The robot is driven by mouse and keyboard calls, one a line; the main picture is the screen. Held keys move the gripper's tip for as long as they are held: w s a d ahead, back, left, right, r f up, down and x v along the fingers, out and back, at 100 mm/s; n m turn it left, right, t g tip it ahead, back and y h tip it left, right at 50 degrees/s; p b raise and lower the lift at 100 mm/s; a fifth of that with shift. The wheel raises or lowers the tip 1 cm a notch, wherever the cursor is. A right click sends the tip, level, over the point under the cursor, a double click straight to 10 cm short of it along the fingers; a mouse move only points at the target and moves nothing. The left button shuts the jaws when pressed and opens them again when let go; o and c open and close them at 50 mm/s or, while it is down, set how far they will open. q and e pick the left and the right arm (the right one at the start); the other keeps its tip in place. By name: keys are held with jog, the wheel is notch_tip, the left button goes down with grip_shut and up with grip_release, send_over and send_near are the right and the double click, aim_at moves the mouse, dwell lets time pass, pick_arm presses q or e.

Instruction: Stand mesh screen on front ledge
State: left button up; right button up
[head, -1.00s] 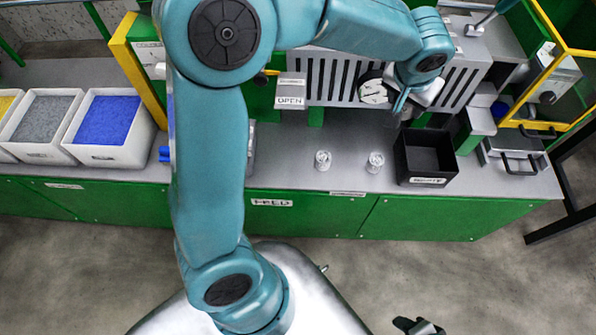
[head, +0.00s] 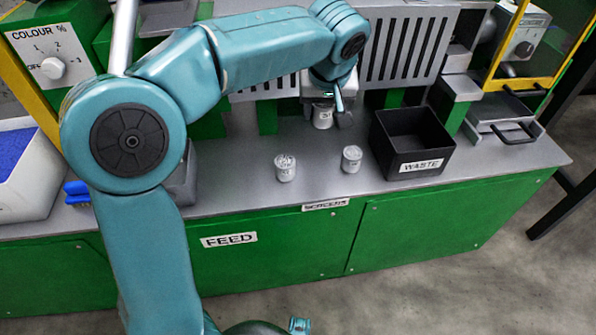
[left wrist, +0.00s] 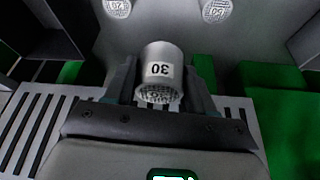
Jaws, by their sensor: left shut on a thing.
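My left gripper (head: 336,108) is shut on a small pale cup-shaped mesh screen (head: 322,117), behind the two screens at the front ledge. In the left wrist view the held screen (left wrist: 160,72) sits between the fingers, with an upside-down 30 label and its mesh end towards the camera. I cannot tell whether it touches the counter. Two similar screens, a left one (head: 285,168) and a right one (head: 352,159), stand upright on the front ledge (head: 318,180) above the SCREENS label. They also show at the top of the left wrist view. My right gripper is out of view.
The black WASTE box (head: 412,145) stands right of the screens. A slotted grey panel (head: 410,48) rises behind. Blue brush-like parts (head: 76,190) and a grey container (head: 180,178) lie left. Ledge space between the screens and left of them is clear.

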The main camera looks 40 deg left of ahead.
aim_at(318, 167)
pick_arm(q)
notch_tip(318, 167, down, 15)
jog(key=b, duration=0.5)
jog(key=shift+f, duration=0.2)
jog(key=shift+r, duration=0.15)
jog(key=shift+f+b, duration=0.25)
jog(key=shift+b, duration=0.05)
jog(key=o, duration=1.1)
jog(key=shift+r, duration=0.1)
